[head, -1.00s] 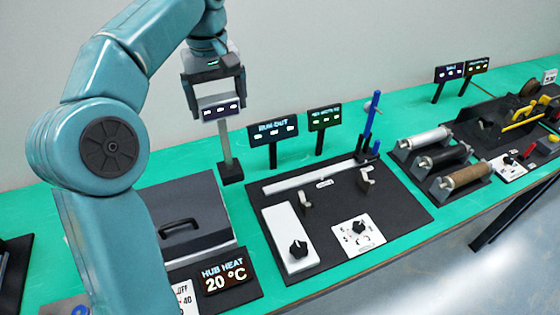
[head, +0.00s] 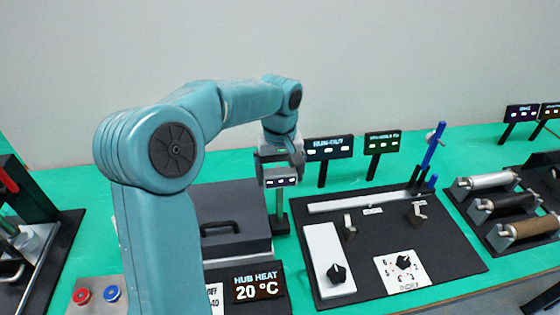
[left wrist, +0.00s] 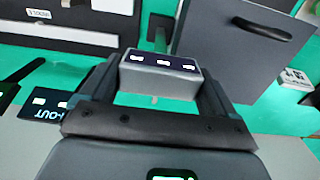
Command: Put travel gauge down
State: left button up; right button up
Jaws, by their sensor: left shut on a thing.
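The travel gauge (head: 281,181) is a small grey block with a dark display on a grey post with a dark foot. My left gripper (head: 280,172) is shut on the block from above. In the left wrist view the gauge (left wrist: 160,75) sits between the two dark fingers of the left gripper (left wrist: 158,82). The post hangs upright below it. The foot (head: 279,225) is close to the right side of the grey lidded box; whether it touches the green bench I cannot tell. My right gripper is not in view.
The grey lidded box (head: 225,215) stands left of the gauge, with the hub heat display (head: 258,288) in front. A black board (head: 440,262) with a white block and dial lies to the right. The run-out sign (head: 330,149) stands behind. Green bench (head: 85,195) shows clear behind the box.

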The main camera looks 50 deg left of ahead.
pick_arm(q)
jog(key=shift+w+f, duration=0.1)
jog(key=shift+f, duration=0.9)
jog(key=shift+f, duration=0.15)
jog(key=o, duration=1.8)
notch_tip(320, 180, up, 11)
jog(key=shift+r+p, duration=0.2)
jog(key=shift+p, duration=0.1)
jog(key=shift+r, duration=0.4)
